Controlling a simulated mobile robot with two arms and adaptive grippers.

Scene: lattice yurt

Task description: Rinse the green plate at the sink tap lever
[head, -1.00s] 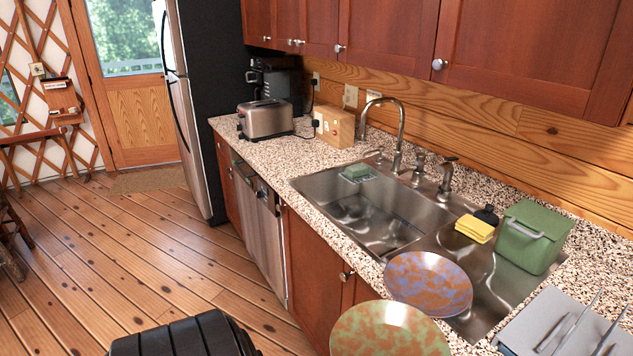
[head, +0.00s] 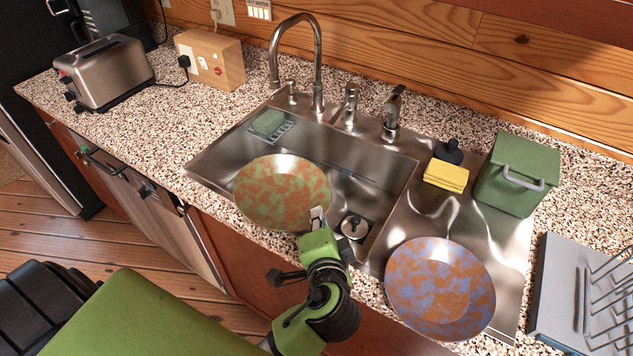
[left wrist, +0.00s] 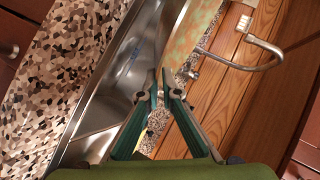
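The green plate (head: 282,190), mottled with orange, is tilted over the left basin of the steel sink (head: 398,187). My left gripper (head: 318,213) is shut on its near right rim. The left wrist view shows the fingers (left wrist: 167,76) closed in, with the plate (left wrist: 192,38) between and beyond their tips. The curved tap (head: 317,62) stands behind the basin, beyond the plate, apart from it. Two shorter fittings, one at left (head: 351,106) and one at right (head: 393,113), stand right of it; I cannot tell which is the lever. No water shows. My right gripper is out of view.
A purple-orange plate (head: 440,289) lies at the sink's near right. A yellow sponge (head: 446,176), green box (head: 517,174) and dish rack (head: 570,290) stand right. A green sponge (head: 268,122) is at the back left; a toaster (head: 104,73) is on the left counter.

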